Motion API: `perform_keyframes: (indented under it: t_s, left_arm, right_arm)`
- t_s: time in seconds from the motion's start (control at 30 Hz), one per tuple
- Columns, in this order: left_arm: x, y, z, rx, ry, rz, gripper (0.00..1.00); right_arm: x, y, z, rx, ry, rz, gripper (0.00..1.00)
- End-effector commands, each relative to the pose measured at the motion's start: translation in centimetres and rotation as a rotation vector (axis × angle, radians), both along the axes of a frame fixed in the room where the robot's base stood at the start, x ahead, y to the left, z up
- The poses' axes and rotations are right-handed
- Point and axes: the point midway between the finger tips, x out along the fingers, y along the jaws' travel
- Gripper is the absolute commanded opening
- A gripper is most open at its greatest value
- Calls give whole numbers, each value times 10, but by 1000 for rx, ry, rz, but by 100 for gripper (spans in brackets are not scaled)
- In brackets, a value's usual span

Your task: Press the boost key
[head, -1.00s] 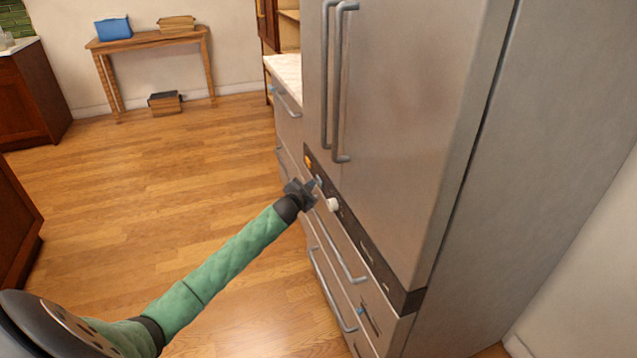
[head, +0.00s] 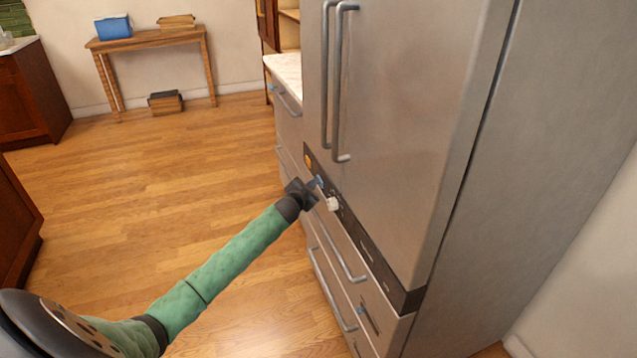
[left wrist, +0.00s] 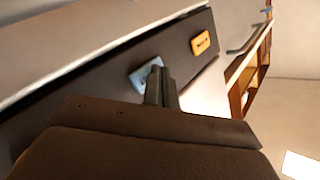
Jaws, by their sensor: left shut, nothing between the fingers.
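A dark control strip (head: 353,229) runs across the front of the steel appliance. It carries a blue key (head: 320,181), a yellow-orange key (head: 308,161) and a white knob (head: 333,204). In the left wrist view the blue key (left wrist: 139,79) and the yellow key (left wrist: 201,43) show on the dark strip; I cannot read their lettering, so I cannot tell which is boost. My left gripper (head: 315,186) is shut and empty, its tips at the blue key. In the left wrist view its fingers (left wrist: 160,82) partly cover that key; I cannot tell whether they touch. My right gripper is out of view.
Long vertical handles (head: 337,90) stand out above the strip, and drawer handles (head: 343,252) below it. A pale countertop (head: 286,72) lies beyond. The wooden floor (head: 165,190) to the left is clear. A side table (head: 150,40) stands at the back.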

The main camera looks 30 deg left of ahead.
Motion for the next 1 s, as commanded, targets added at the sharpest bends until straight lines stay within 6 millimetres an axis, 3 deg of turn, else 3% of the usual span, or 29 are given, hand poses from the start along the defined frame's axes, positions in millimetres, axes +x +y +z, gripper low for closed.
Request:
perform_keyframes:
  t_s: [0.53, 1.0]
  left_arm:
    - [1, -1, 1, 0, -1, -1, 0]
    - [-11, 8, 1, -1, -1, 0, 0]
  right_arm:
    - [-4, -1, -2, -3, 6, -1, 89]
    - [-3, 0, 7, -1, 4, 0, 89]
